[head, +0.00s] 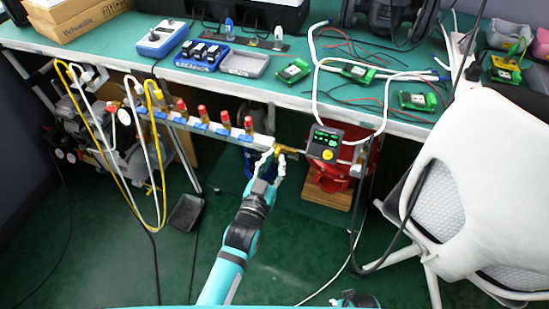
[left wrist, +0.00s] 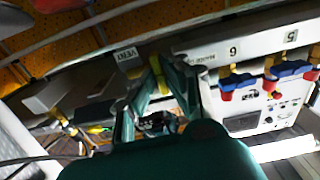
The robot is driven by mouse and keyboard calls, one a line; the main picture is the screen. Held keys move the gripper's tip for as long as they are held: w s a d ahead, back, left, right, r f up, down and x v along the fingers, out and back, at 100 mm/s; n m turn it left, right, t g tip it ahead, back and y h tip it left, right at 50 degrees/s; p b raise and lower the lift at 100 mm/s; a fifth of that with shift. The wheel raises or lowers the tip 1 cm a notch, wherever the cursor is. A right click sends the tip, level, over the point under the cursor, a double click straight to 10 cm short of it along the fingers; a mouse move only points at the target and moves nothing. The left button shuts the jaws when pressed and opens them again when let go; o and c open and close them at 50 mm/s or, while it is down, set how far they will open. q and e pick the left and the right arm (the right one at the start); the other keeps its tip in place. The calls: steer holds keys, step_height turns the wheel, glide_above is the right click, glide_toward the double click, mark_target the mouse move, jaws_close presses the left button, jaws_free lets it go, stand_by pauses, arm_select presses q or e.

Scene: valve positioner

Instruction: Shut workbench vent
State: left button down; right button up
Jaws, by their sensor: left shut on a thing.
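The vent valve's yellow handle (head: 280,149) is at the right end of the manifold rail under the bench's front edge. In the left wrist view the yellow handle (left wrist: 156,68) runs between my fingers, beside a label reading VENT (left wrist: 125,55). My left gripper (head: 270,156) reaches up from below and is shut on this handle; its fingers (left wrist: 162,76) partly hide the valve body. What looks like a small part of my right gripper (head: 354,300) shows at the bottom edge of the head view, its jaws unclear.
The manifold (head: 190,124) carries several red-topped valves left of the vent. A small box with a green-lit display (head: 324,143) and a red tank (head: 333,176) are close on the right. A white chair (head: 470,180) stands at right. The workbench (head: 295,99) is above.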

arm_select(q)
steer(key=shift+f, duration=0.1)
stand_by(0.3)
steer(key=c, duration=1.4)
jaws_free()
steer(key=v, duration=1.2)
